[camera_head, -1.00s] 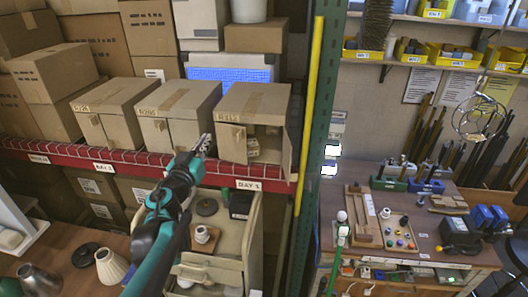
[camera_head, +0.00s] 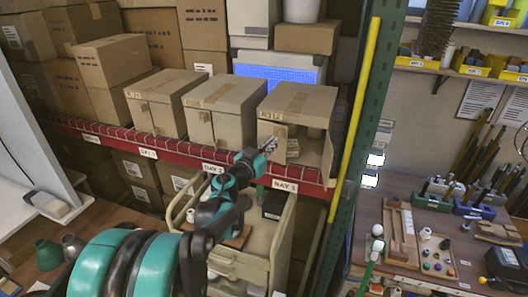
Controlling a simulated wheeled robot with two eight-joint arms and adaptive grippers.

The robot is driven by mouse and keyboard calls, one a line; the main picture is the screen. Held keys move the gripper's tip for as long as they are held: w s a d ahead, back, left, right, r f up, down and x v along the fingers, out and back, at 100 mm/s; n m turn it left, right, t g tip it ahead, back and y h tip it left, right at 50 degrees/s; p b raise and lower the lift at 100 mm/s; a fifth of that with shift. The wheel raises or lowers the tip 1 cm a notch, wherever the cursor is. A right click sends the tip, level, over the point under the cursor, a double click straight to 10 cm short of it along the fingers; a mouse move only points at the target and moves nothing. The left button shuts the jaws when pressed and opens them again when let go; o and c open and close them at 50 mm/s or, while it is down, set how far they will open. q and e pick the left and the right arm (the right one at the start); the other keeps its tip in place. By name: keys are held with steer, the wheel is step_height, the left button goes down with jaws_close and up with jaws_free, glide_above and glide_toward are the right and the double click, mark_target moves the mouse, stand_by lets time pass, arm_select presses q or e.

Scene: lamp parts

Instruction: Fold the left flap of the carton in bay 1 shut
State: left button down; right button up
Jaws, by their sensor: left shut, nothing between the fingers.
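The carton (camera_head: 297,104) that stands open is the rightmost of three brown cartons on the red-edged shelf. My left gripper (camera_head: 269,146) is shut and empty, in front of the left flap's lower part. Whether it touches the flap I cannot tell. My right gripper is not in view.
Two closed-looking cartons (camera_head: 220,97) stand to the left of it. A green upright (camera_head: 364,125) and a yellow pole (camera_head: 354,110) rise just right of the shelf. A beige cart (camera_head: 244,262) stands below. A workbench (camera_head: 440,245) with tools is at the right.

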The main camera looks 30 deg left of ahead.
mark_target(286, 134)
arm_select(q)
steer(key=shift+w, duration=0.75)
steer(key=shift+w+d+b, duration=0.25)
steer(key=shift+w+d, duration=0.05)
steer(key=shift+w, duration=0.35)
steer(key=shift+w+d+b, duration=0.2)
steer(key=shift+w+d, duration=0.05)
steer(key=shift+w, duration=0.4)
steer(key=shift+s, duration=0.1)
